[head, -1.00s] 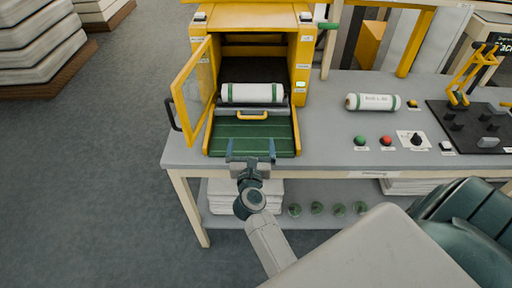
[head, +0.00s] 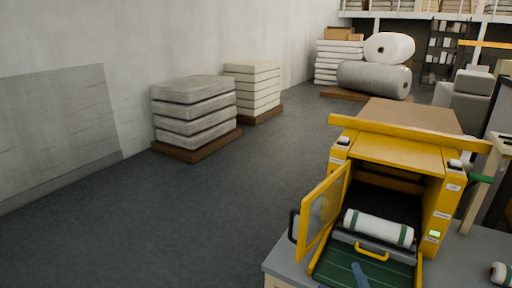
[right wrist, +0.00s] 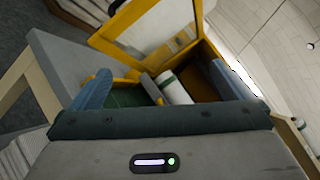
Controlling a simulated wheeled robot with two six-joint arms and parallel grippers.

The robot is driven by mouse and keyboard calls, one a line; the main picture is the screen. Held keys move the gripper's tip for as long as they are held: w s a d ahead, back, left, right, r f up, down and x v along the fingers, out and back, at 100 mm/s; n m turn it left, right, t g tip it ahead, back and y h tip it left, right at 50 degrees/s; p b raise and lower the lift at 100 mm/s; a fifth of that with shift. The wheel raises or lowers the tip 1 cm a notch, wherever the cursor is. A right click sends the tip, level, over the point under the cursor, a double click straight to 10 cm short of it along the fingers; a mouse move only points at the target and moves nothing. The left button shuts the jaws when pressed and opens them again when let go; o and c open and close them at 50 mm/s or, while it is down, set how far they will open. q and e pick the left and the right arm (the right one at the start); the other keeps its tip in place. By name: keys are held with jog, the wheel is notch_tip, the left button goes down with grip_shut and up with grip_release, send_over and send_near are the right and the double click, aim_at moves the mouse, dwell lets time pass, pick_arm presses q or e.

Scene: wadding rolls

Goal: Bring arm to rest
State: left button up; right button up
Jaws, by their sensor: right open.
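My right gripper (right wrist: 160,90) is open and empty in the right wrist view, its two blue fingers wide apart. In the head view only a blue fingertip of the right gripper (head: 360,276) shows at the bottom edge, in front of the green tray (head: 338,272). A white roll with green bands (head: 378,228) lies across the mouth of the yellow machine (head: 398,155). The roll also shows beyond the fingers in the right wrist view (right wrist: 173,88), apart from them. My left gripper is in neither view.
The machine's yellow-framed clear door (head: 324,212) stands open on the left. A yellow handle (head: 371,252) sits in front of the roll. Another roll (head: 501,273) is cut off at the right edge. Stacked pads (head: 193,112) stand by the wall, with open floor between.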

jog(key=s+a+f+n+g+y, duration=0.45)
jog(key=s+f+n+g, duration=0.45)
jog(key=n, duration=0.8)
jog(key=s+d+f+n+g+h, duration=0.35)
jog(key=s+d, duration=0.25)
jog(key=s, duration=0.2)
jog(key=s+d+f+n+g+h, duration=0.3)
jog(key=s+d+n+g, duration=0.15)
jog(key=s, duration=0.35)
jog(key=d+f+g, duration=0.1)
jog(key=d+f, duration=0.2)
jog(key=f, duration=2.6)
jog(key=s+d+f+m+g, duration=0.1)
jog(key=s+f, duration=1.7)
jog(key=f, duration=0.1)
jog(key=shift+s+d, duration=0.15)
jog(key=shift+s, duration=0.25)
